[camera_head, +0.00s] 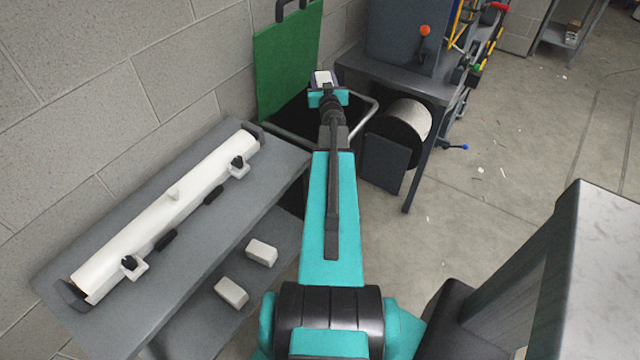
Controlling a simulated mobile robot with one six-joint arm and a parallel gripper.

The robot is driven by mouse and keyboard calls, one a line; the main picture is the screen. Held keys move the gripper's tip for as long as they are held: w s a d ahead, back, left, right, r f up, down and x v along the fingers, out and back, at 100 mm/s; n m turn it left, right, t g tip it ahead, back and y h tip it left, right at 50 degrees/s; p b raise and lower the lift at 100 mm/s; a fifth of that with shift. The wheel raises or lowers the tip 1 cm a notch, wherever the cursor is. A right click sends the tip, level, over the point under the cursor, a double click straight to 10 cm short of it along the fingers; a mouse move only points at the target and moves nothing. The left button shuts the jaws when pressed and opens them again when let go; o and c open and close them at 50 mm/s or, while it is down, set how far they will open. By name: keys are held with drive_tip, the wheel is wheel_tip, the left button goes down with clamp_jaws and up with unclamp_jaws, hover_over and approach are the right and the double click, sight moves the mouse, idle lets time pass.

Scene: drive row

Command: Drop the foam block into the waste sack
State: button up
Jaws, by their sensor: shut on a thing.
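My gripper (325,84) is at the far end of my outstretched teal arm, near the middle top of the head view. It is shut on a small whitish block, the foam block (323,76). The waste sack (296,118) is a dark, open mouth in a metal tube frame, with a raised green lid (287,62) behind it against the wall. The gripper and block appear over the right part of the sack's opening. The height of the block above the sack is hard to tell, and my arm hides part of the sack.
A grey bench (185,275) at left carries a long white tube-like part (165,210); two pale blocks (262,252) lie on its lower shelf. Right of the sack stands a dark table (400,75) with a drum (405,125) beneath.

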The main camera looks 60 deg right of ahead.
drive_tip(key=shift+f+b, duration=1.1)
drive_tip(key=shift+f, duration=0.5)
drive_tip(key=o, duration=1.1)
drive_tip(key=shift+r, duration=0.1)
